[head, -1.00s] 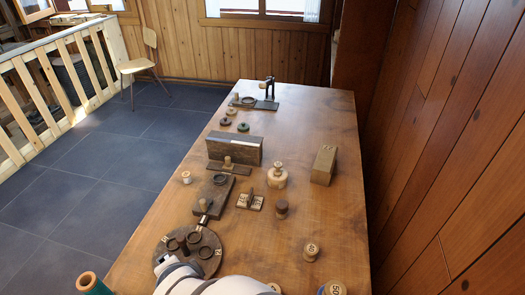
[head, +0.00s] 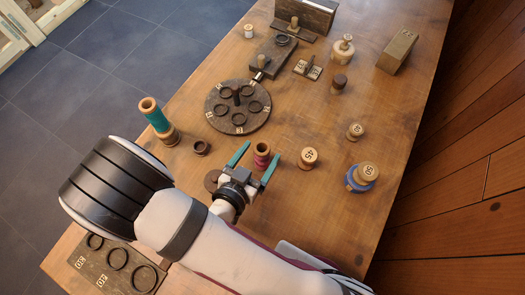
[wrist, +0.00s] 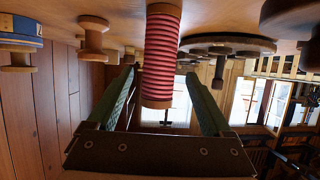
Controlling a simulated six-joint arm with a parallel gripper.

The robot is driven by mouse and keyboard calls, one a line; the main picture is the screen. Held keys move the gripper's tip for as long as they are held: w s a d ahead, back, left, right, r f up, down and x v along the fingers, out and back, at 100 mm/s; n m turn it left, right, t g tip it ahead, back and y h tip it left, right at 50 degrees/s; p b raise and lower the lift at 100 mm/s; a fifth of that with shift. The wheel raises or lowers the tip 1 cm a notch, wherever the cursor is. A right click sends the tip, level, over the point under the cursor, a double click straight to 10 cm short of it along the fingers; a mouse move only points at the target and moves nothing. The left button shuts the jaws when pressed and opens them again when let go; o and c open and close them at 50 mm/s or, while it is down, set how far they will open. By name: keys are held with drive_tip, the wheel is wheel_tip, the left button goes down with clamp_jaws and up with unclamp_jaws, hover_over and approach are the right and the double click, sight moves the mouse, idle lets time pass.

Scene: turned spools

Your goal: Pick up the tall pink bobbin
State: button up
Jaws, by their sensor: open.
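The pink bobbin (head: 262,156) has ribbed pink-red thread and wooden ends. It stands upright on the table in the head view. My gripper (head: 262,149) is open with green fingers, one on each side of the bobbin. In the wrist view, where the table is at the top, the bobbin (wrist: 162,45) runs down between the two fingers of my gripper (wrist: 158,74). A gap shows on both sides, so the fingers do not appear to touch it.
A wooden spool (head: 308,158) stands just right of the right finger. A blue-banded spool (head: 361,177) is farther right. A teal bobbin (head: 155,116) and a small dark spool (head: 201,147) are to the left. A round dark rack (head: 238,107) lies behind. The table (head: 310,225) is clear at front right.

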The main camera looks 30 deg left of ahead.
sight(264, 151)
drive_tip(key=x, duration=0.4)
drive_tip(key=shift+w+d+f, duration=0.15)
drive_tip(key=shift+w+f, duration=0.1)
drive_tip(key=shift+f, duration=0.15)
clamp_jaws()
